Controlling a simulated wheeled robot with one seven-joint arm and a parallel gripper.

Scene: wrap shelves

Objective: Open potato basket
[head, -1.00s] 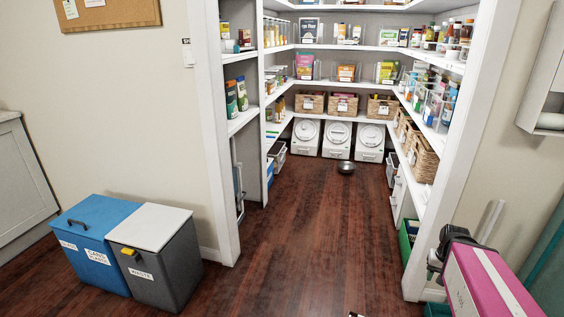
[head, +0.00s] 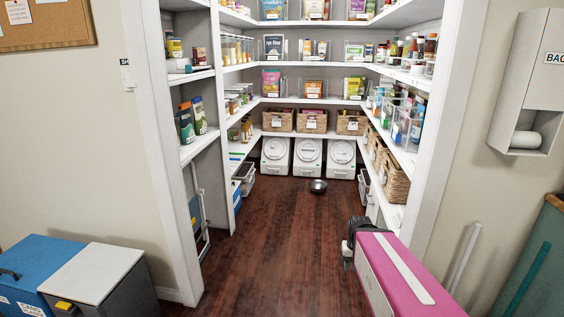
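Several woven baskets with small white labels stand on the pantry shelves, but the labels are too small to read, so I cannot tell which holds potatoes. Three are on the back shelf: a left one (head: 278,121), a middle one (head: 312,121) and a right one (head: 351,123). More woven baskets (head: 396,183) stand on the right shelf. Three white bins (head: 308,156) with round fronts stand below the back shelf. My pink arm reaches in from the lower right towards the pantry opening, apart from the baskets. My gripper's fingers cannot be made out at its dark end.
A dark bowl (head: 318,186) lies on the pantry floor. The wooden floor (head: 275,245) in the doorway is clear. The left door frame (head: 165,170) and right door frame (head: 448,130) bound the opening. A blue bin (head: 32,262) and a grey bin (head: 122,285) stand at the lower left.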

